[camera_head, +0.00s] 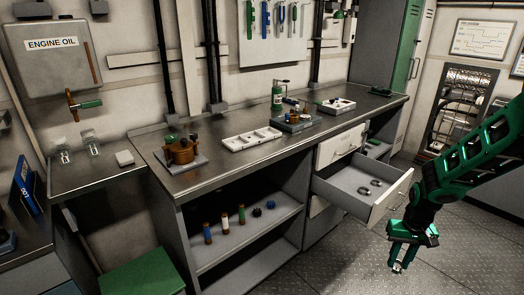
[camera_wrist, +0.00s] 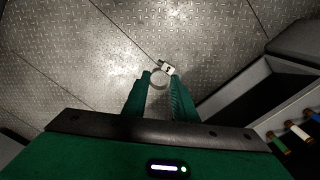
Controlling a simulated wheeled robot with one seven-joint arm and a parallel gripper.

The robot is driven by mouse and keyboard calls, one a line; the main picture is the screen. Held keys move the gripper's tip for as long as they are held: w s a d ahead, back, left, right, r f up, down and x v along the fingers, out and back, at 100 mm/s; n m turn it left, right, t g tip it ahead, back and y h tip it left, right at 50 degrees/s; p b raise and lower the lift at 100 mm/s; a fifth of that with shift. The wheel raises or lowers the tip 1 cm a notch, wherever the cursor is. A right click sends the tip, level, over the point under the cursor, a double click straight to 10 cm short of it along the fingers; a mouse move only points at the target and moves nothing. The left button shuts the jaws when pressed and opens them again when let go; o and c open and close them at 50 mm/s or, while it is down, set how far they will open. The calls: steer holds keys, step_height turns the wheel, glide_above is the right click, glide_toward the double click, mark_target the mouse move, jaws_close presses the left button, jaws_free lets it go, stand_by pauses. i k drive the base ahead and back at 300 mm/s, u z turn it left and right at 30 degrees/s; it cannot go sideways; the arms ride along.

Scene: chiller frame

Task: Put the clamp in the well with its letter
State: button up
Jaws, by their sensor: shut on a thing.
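My gripper (camera_head: 398,262) hangs low over the floor, in front of the open drawer. In the wrist view its green fingers are shut on the clamp (camera_wrist: 160,80), a thin metal ring with a small pale tag (camera_wrist: 167,68) that sticks out past the fingertips. A dark mark shows on the tag, too small to read. A white tray (camera_head: 230,143) with several wells lies on the counter; any letters on it are too small to read. Two more grey rings (camera_head: 376,182) lie in the open drawer.
The open drawer (camera_head: 385,207) juts out between my gripper and the counter (camera_head: 215,160). A copper-coloured pot, a green bottle (camera_head: 278,97) and small trays stand on the counter. The floor (camera_head: 330,262) around my gripper is clear.

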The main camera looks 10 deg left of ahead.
mark_target(237, 145)
steer(key=u, duration=0.7)
steer(key=i, duration=1)
steer(key=z, duration=0.05)
